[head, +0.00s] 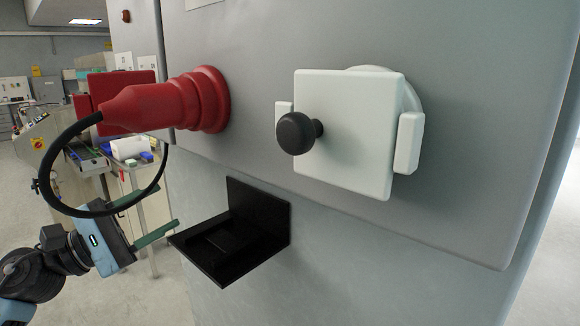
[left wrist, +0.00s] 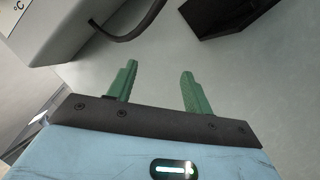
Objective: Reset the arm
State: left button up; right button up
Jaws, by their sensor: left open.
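My left gripper (head: 147,219) comes in from the left in the head view, its blue body carrying two green fingers. The fingers are apart and nothing is between them; the left wrist view also shows the gap between the fingertips (left wrist: 158,72). The gripper is left of the black shelf bracket (head: 262,212) on the grey cabinet, with its lower finger near the shelf's left edge. I cannot tell whether they touch. My right gripper is in neither view.
A red plug (head: 150,103) with a looping black cable (head: 60,205) is on the grey cabinet (head: 400,240). A white square cover (head: 350,150) with a black knob (head: 296,132) is to the right. A cluttered cart (head: 130,165) stands behind. Floor at lower left is open.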

pick_arm(q)
jog(key=s+f+n+t+y+p, duration=0.1)
jog(key=s+f+n+t+y, duration=0.2)
jog(key=f+n, duration=0.75)
jog(key=s+f+n+y+p, duration=0.1)
jog(key=s+f+n+y, duration=0.2)
jog(key=f+n+y, duration=0.7)
jog(key=s+f+n+t+h+p, duration=0.15)
jog(key=s+f+n, duration=0.25)
jog(key=f+n, duration=0.75)
jog(key=s+f+n+g+y, duration=0.1)
jog(key=s+f+n+g, duration=0.1)
jog(key=s+f+n, duration=0.3)
jog(key=s+d+f+n+g+y, duration=0.1)
jog(key=s+f+n+g, duration=0.2)
jog(key=s+n, duration=0.8)
jog(key=s+d+f+n+g+y+p, duration=0.1)
jog(key=s+f+n+g+y, duration=0.1)
jog(key=s+f+n, duration=0.5)
jog(key=s+n+g, duration=0.1)
jog(key=s, duration=0.3)
jog(key=shift+s+f, duration=0.2)
jog(key=shift+f, duration=0.15)
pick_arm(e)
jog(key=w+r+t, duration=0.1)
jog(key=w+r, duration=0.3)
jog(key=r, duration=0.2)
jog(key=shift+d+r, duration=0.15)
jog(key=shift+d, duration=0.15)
